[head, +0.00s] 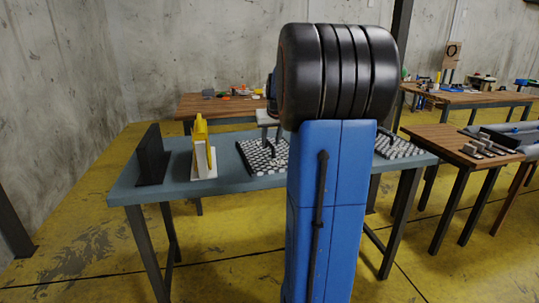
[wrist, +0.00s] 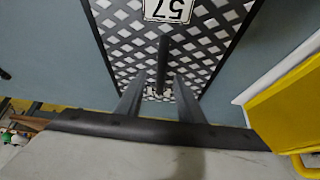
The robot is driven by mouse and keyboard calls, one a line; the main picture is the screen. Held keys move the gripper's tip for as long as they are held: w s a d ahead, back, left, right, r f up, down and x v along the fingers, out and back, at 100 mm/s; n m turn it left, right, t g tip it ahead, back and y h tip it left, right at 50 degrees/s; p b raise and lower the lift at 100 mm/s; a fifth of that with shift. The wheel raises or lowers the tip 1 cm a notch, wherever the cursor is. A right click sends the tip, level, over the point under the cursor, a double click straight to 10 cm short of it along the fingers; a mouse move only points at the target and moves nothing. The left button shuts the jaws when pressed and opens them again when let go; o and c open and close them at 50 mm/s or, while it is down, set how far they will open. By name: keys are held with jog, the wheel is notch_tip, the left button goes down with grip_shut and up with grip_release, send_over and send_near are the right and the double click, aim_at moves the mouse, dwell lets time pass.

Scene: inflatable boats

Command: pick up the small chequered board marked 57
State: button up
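The chequered board (wrist: 118,40) fills the upper middle of the wrist view, dark with white diamonds, and its white 57 label (wrist: 168,10) reads upside down. A dark bar (wrist: 163,55) runs from near the label down between my fingers; I cannot tell whether it stands up from the board. In the head view a chequered board (head: 256,157) lies on the blue-grey table (head: 228,180), partly hidden by my arm. My gripper (wrist: 158,82) is over the board with its two fingers apart. Whether the fingertips touch anything is unclear.
A yellow piece on a white base (head: 203,150) and a dark upright stand (head: 152,155) stand left of the board. Another chequered item (head: 398,147) lies at the table's right end, partly hidden by my arm. Wooden tables (head: 465,140) stand behind and right.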

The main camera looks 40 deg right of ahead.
aim_at(270, 143)
jog(key=x, duration=0.3)
jog(key=shift+w+f, duration=0.15)
grip_shut()
